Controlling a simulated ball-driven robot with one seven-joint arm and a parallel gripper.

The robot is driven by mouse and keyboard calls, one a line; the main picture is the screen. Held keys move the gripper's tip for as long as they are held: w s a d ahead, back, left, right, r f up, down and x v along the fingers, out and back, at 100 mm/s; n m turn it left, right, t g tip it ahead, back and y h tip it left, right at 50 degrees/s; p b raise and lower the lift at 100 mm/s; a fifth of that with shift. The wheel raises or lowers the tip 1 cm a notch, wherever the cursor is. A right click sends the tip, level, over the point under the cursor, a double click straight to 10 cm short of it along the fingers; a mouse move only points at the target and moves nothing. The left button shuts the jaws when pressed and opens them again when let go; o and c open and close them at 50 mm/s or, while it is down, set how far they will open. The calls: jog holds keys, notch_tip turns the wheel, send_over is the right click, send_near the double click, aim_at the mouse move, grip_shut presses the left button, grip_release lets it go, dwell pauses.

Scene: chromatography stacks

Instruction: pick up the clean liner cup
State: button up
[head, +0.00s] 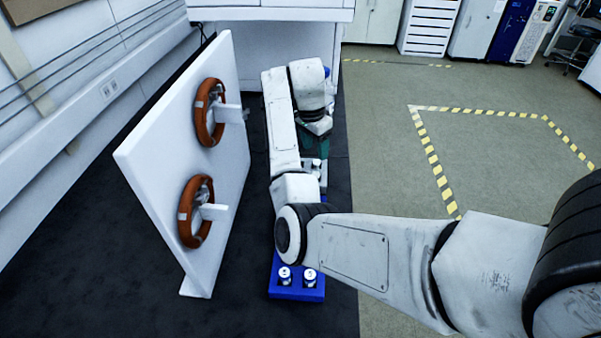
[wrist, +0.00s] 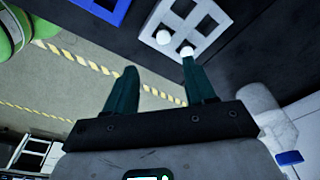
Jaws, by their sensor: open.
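My gripper (wrist: 156,68) is open, its two teal fingers apart with nothing seen between them. In the head view my gripper (head: 320,147) points down at the far end of the arm, partly hidden by it. In the wrist view a white rack (wrist: 204,23) with square openings lies beyond the fingertips. I cannot tell which is the clean liner cup, or whether the fingertip touches the near one.
A blue rack (head: 297,293) holds two white round-topped items on the dark surface. A white upright panel (head: 236,70) with two brown rings stands to the left of my arm. A white cabinet (head: 270,12) stands behind. Open floor with yellow-black tape (head: 432,160) lies right.

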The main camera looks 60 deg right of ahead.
aim_at(316, 172)
jog(key=f, duration=0.3)
jog(key=d+f, duration=0.1)
jog(key=f, duration=0.6)
jog(key=shift+d+f+p, duration=0.2)
jog(key=shift+f+p, duration=0.1)
jog(key=shift+p, duration=0.05)
grip_shut()
